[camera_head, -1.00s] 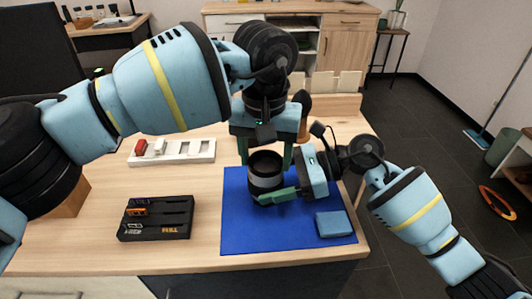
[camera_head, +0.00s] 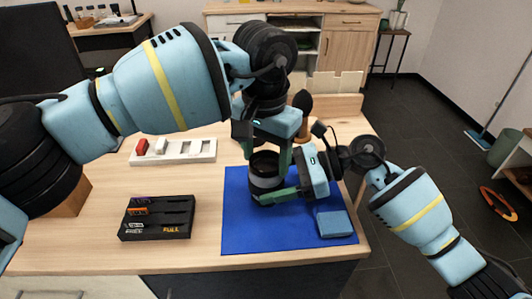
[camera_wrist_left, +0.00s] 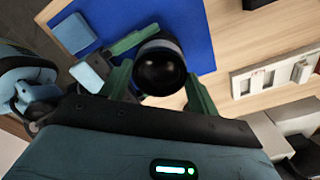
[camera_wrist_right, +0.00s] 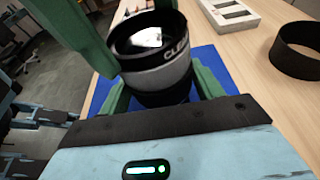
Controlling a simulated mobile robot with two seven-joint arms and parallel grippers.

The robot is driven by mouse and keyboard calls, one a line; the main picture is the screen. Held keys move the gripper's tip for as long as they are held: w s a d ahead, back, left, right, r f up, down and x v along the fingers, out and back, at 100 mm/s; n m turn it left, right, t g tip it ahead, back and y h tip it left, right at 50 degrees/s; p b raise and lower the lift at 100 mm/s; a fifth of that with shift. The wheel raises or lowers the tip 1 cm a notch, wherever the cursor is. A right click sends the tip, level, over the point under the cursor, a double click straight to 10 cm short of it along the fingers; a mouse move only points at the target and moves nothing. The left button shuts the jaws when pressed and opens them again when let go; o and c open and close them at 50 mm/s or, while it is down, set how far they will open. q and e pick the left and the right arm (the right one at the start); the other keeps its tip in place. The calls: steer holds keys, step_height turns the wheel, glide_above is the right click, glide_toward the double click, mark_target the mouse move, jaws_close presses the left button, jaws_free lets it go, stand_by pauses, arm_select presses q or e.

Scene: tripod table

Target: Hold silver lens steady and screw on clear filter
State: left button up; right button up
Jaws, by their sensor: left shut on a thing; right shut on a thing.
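The silver lens (camera_head: 266,184) stands upright above the blue mat (camera_head: 240,228), with a grey band and a dark lower part. The clear filter (camera_wrist_right: 174,49) is a dark ring with white lettering at the lens's top; whether its thread is engaged cannot be told. My left gripper (camera_wrist_left: 160,84) comes from above, its green fingers shut on the filter's opposite sides. It also shows in the head view (camera_head: 267,157). My right gripper (camera_wrist_right: 160,90) comes in from the right, shut on the lens body below the filter. Its far finger is hidden in the head view.
A blue block (camera_head: 333,222) lies on the mat's right. A black slotted tray (camera_head: 157,218) with small cards stands left of the mat, and a white tray (camera_head: 190,151) behind. A black ring (camera_wrist_right: 297,50) shows in the right wrist view. Bare table lies between the trays.

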arm_select(q)
steer(key=shift+f, duration=0.2)
steer(key=shift+a+m, duration=0.1)
steer(key=shift+m, duration=1.4)
steer(key=o, duration=0.9)
steer(key=shift+o, duration=0.2)
steer(key=shift+r, duration=0.1)
steer(key=shift+n, duration=1.6)
